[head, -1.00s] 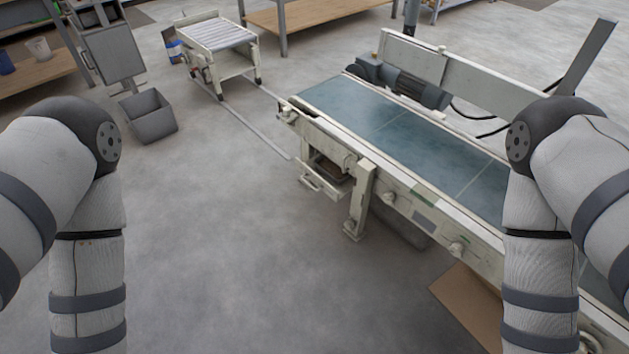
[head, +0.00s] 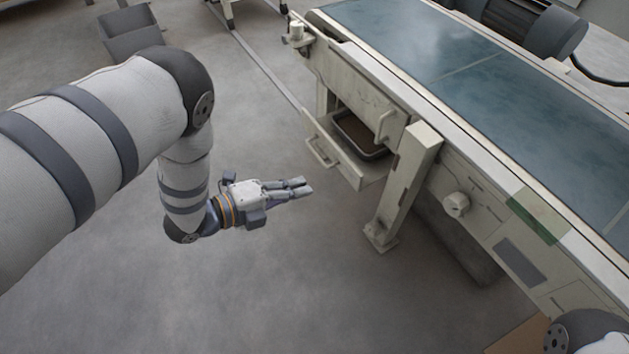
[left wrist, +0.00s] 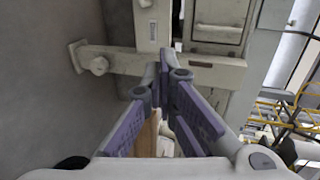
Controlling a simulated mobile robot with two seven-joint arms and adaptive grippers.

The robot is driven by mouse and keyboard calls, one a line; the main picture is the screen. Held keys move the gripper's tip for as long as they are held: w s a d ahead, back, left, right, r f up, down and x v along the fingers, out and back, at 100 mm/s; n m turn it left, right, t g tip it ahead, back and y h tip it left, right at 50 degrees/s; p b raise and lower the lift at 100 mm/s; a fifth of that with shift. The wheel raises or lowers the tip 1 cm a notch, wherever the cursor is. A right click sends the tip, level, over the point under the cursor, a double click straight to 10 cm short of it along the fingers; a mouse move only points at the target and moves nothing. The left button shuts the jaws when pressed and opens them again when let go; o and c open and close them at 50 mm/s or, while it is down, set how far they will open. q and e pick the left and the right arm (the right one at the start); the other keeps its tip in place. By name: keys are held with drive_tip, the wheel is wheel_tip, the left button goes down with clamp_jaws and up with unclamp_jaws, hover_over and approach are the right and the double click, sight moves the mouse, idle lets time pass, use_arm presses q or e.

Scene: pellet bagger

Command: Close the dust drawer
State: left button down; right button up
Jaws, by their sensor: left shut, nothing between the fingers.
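The dust drawer (head: 348,164) stands pulled out below the end of the conveyor in the head view. Its pale front panel carries a bar handle (head: 319,153), and a dark-rimmed tray with brown contents (head: 366,133) shows inside. My left gripper (head: 305,187) is shut and empty, in front of the drawer and apart from it, its fingers pointing right. In the left wrist view its purple-padded fingers (left wrist: 163,75) meet in front of pale machine parts; I cannot tell surely which is the drawer. My right gripper is out of view.
A conveyor leg (head: 402,190) stands just right of the drawer. The blue-green conveyor belt (head: 480,75) lies above, with a knob (head: 456,205) on its side frame. A grey bin (head: 131,32) stands at the back left. The floor before the drawer is clear.

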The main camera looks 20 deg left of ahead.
use_arm(q)
drive_tip(key=b, duration=0.4)
approach(353, 171)
drive_tip(key=x, duration=0.5)
drive_tip(key=shift+w+f, duration=0.1)
drive_tip(key=shift+f, duration=0.2)
drive_tip(key=shift+w+d+r, duration=0.1)
drive_tip(key=shift+w+d, duration=0.25)
drive_tip(key=shift+w, duration=0.1)
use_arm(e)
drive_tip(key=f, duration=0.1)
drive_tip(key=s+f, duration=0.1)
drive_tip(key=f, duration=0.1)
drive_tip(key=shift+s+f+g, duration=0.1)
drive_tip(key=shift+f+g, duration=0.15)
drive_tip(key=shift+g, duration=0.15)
